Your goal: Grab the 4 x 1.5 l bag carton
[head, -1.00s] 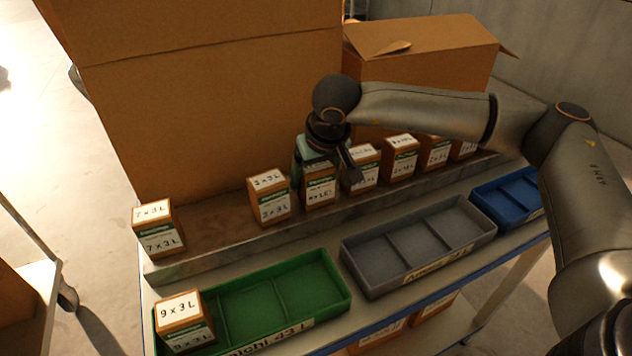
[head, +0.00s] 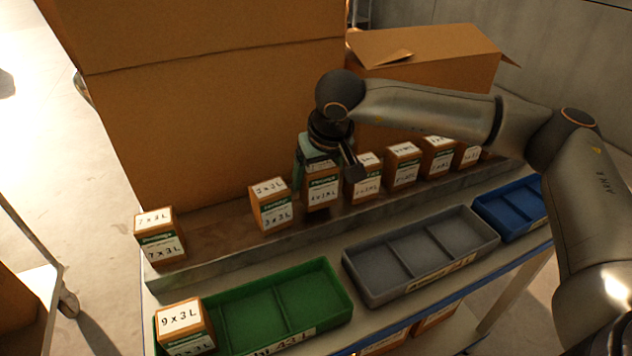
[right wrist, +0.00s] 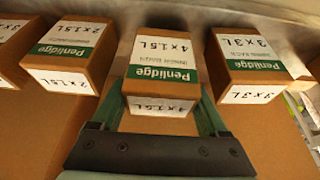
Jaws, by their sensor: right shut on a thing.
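The 4 x 1.5 L carton (head: 321,191) is a small brown box with a white and green label, in the row on the shelf ledge. In the right wrist view the carton (right wrist: 162,73) shows its "Penlidge" and "4 x 1.5 L" print. My right gripper (head: 319,162) comes from above and is shut on it, with one green finger on each side; the fingers (right wrist: 163,108) also show in the right wrist view. I cannot tell for certain whether the carton's base is clear of the ledge. My left gripper is not in view.
The 3 x 3 L carton (head: 270,206) stands left of it; several cartons stand close on the right. A 7 x 3 L carton (head: 159,236) is at the ledge's left end. Green (head: 325,330), grey (head: 362,290) and blue (head: 503,232) trays lie in front. A big cardboard box (head: 210,110) stands behind.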

